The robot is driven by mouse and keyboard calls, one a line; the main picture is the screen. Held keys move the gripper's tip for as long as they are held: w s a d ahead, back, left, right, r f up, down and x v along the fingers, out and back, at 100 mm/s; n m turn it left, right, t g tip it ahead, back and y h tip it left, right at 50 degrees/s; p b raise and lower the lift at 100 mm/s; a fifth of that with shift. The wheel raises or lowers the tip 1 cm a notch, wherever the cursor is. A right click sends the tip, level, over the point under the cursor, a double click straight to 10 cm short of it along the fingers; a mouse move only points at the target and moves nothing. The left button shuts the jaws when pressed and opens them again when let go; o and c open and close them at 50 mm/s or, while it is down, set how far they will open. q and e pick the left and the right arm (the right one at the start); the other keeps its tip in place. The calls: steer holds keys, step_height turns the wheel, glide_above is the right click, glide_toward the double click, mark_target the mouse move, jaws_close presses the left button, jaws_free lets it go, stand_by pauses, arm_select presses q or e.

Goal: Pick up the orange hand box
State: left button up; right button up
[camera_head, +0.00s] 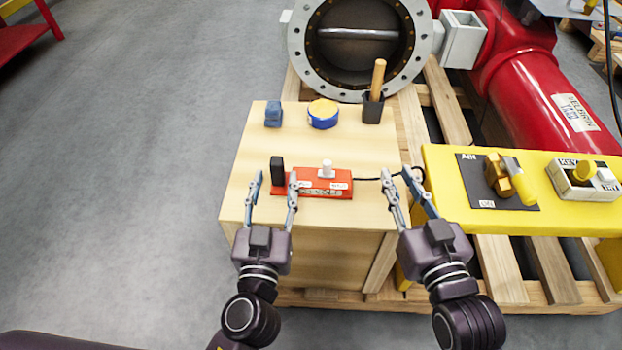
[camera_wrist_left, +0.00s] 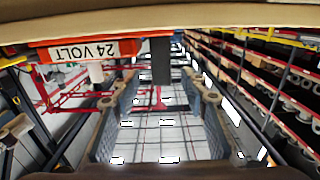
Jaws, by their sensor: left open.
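The orange hand box (camera_head: 312,187) lies flat on the wooden crate top, with a black upright block (camera_head: 277,170) at its left end and a white knob (camera_head: 326,168) on top. A dark cable runs from its right end. My left gripper (camera_head: 276,178) is open and empty, its fingers spread to either side of the black block in the head view. In the left wrist view, the orange box (camera_wrist_left: 60,52) shows a 24 VOLT label, and the black block (camera_wrist_left: 161,60) appears between the fingers. I cannot tell whether they touch it. My right gripper (camera_head: 397,172) is open and empty, right of the box.
A yellow bench (camera_head: 450,215) with switches stands at right. A large flanged valve (camera_head: 300,60) stands behind.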

mark_target(276, 172)
arm_select(q)
steer(key=shift+w+a+f, duration=0.1)
steer(key=shift+w, duration=2.45)
steer(key=shift+c, duration=0.5)
jaws_close()
